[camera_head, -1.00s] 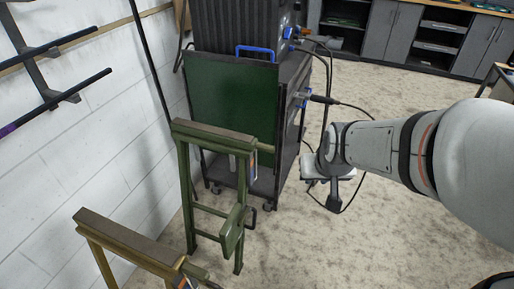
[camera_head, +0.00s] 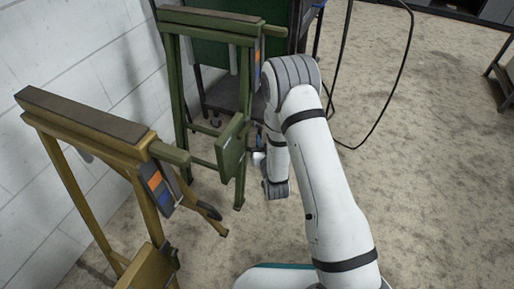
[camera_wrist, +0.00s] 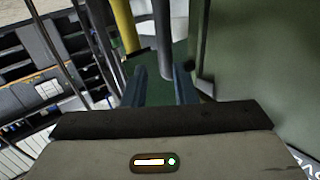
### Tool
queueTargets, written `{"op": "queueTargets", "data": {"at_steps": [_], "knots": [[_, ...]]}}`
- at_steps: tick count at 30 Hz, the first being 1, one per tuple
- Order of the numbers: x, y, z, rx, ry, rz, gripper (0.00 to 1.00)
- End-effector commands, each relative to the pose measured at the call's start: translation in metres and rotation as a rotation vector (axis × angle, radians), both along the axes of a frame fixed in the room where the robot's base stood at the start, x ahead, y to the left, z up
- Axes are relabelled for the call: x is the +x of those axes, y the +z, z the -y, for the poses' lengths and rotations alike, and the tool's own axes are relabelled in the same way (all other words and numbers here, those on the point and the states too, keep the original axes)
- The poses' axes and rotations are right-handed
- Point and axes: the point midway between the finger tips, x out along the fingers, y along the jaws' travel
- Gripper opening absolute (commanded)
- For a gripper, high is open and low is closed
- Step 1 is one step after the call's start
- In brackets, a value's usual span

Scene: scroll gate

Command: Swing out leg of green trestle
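The green trestle (camera_head: 205,32) stands upright by the white wall in the head view, with a brown-topped beam. A green plate (camera_head: 231,145) sits low at its right leg. My gripper (camera_head: 257,158) is just right of this plate, partly hidden by my own arm. In the wrist view my gripper (camera_wrist: 160,78) shows two dark fingers spread apart with nothing clearly between them. A large green surface (camera_wrist: 245,60), seemingly the trestle's plate, fills the right side close by the fingers. I cannot tell whether they touch.
A dark cart with a green panel (camera_head: 206,52) is behind the green trestle. A black cable (camera_head: 408,60) hangs at the back.

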Motion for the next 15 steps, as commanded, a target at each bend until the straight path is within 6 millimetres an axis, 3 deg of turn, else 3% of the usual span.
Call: {"op": "queueTargets", "data": {"at_steps": [1, 4, 8, 15], "knots": [[-0.005, -0.023, -0.002, 0.004, 0.006, 0.021, 0.25], [-0.011, -0.036, -0.005, 0.013, 0.013, 0.063, 0.25], [-0.010, -0.041, -0.007, 0.019, 0.016, 0.087, 0.25], [0.023, -0.042, -0.014, 0.018, 0.014, 0.091, 0.25]]}}
